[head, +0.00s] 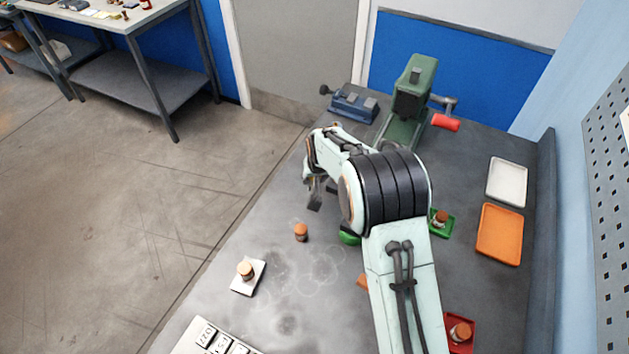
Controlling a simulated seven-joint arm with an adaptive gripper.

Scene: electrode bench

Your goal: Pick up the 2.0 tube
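Several small tubes with orange-brown caps are in view, and their labels are too small to read, so I cannot tell which is the 2.0 tube. One tube (301,232) stands on the bare grey bench. Another tube (245,271) is on a small white plate (239,287). A third tube (441,217) is on a green tray (446,233), and another tube (460,331) is on a red tray (459,348). My gripper (322,196) is above the bench, behind the bare-bench tube and apart from it. Its dark fingers look spread, with nothing seen between them.
A green press (411,95) with a red handle (446,123) and a blue device (352,106) stand at the back. White (508,178) and orange (499,234) trays lie at right. A green round thing (349,238) is partly hidden by my arm. A labelled block (192,338) is at front.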

